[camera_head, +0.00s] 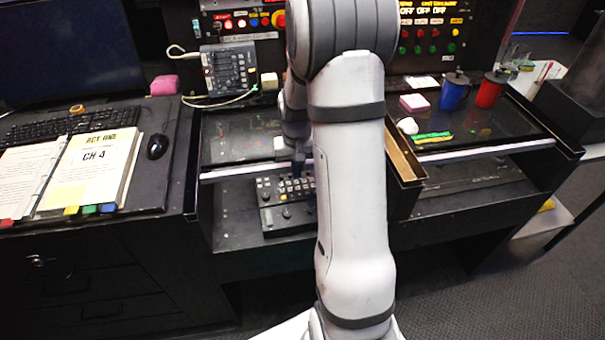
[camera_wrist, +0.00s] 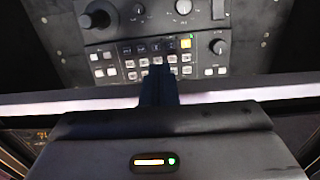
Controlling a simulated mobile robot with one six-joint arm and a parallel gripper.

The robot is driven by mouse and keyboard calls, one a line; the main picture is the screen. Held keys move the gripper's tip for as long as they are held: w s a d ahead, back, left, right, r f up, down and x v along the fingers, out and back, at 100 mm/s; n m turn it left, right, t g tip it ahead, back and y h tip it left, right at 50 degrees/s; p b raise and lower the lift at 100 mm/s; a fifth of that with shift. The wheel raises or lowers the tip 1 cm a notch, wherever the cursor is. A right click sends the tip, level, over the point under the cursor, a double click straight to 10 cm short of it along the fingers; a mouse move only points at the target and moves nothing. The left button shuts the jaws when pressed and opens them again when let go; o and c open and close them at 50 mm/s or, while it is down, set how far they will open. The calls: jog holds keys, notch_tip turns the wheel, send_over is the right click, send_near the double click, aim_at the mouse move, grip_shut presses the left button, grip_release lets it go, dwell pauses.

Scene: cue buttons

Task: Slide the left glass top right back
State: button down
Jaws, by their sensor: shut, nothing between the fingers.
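The left glass top (camera_head: 232,145) is a dark, glossy sheet with a pale front rail (camera_head: 228,174), in the head view left of my arm. Its rail lies above and behind a black control panel (camera_head: 275,212), which shows uncovered in front. In the wrist view a pale rail (camera_wrist: 45,106) runs across the frame, with the control panel's buttons and knobs (camera_wrist: 125,45) beyond it. My gripper (camera_wrist: 158,72) is shut and empty, its dark fingers crossing the rail in that view. I cannot tell whether they touch it. My arm hides the rail's right part in the head view.
A second glass top (camera_head: 455,125) lies to the right, bearing a blue mug (camera_head: 453,94), a red mug (camera_head: 490,92) and a pink block (camera_head: 414,103). A grey device (camera_head: 230,70) with cables sits behind the left glass.

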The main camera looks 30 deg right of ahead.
jog(key=shift+w+d, duration=0.2)
jog(key=shift+w, duration=0.4)
jog(key=shift+w+d, duration=0.2)
jog(key=shift+w, duration=0.4)
jog(key=shift+w+d+p, duration=0.3)
jog(key=shift+w+d, duration=0.1)
jog(key=shift+w, duration=1.05)
jog(key=shift+w+d+p, duration=0.25)
jog(key=shift+w+d, duration=0.2)
jog(key=shift+w, duration=1)
jog(key=shift+w+d+p, duration=0.3)
jog(key=shift+w+d, duration=0.1)
jog(key=shift+w, duration=1.05)
jog(key=shift+w+d+p, duration=0.35)
jog(key=shift+w+d, duration=0.05)
jog(key=shift+w, duration=1.05)
jog(key=shift+w+d+p, duration=0.4)
jog(key=shift+w, duration=1.05)
jog(key=shift+w+d+p, duration=0.35)
jog(key=shift+w+d, duration=0.05)
jog(key=shift+w, duration=1.15)
